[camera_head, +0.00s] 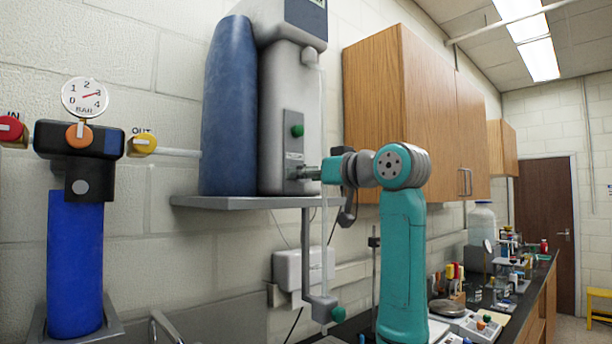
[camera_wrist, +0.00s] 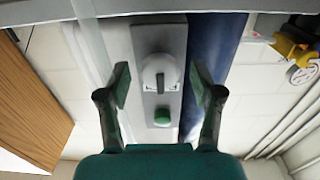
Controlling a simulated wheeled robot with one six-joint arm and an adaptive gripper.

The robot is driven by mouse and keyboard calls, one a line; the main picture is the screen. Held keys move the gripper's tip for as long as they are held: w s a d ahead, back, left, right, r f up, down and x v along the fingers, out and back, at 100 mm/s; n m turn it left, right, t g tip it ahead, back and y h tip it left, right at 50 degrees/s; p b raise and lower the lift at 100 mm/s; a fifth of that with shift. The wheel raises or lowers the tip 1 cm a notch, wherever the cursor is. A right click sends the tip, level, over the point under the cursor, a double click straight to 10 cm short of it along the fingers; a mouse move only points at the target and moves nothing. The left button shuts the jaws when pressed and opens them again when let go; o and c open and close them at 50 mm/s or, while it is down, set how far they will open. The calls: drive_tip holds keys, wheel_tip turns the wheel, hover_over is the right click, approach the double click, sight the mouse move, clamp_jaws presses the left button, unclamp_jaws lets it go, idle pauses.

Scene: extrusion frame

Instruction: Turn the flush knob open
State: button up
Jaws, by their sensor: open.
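A white-grey dispenser (camera_head: 286,85) stands on a wall shelf, with a grey control panel on its front (camera_head: 293,120). The panel carries a green knob (camera_head: 297,131) and, below it, a grey round knob, largely hidden by my gripper (camera_head: 312,172) in the head view. In the wrist view, which is upside down, the grey knob (camera_wrist: 160,73) has a dark raised bar, and the green knob (camera_wrist: 162,116) is nearer my palm. My gripper (camera_wrist: 160,85) is open, its fingers on either side of the grey knob with gaps. I cannot read which knob is labelled flush.
A blue cylinder (camera_head: 229,105) stands left of the dispenser on the grey shelf (camera_head: 240,202). A blue filter with gauge (camera_head: 85,97) is at the far left. A clear tube (camera_head: 323,130) hangs beside my gripper. A wooden cabinet (camera_head: 375,90) is at the right, above a cluttered bench.

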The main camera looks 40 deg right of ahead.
drive_tip(key=shift+w, duration=0.25)
drive_tip(key=c, duration=1.1)
drive_tip(key=shift+c, duration=0.2)
drive_tip(key=shift+n, duration=8.9)
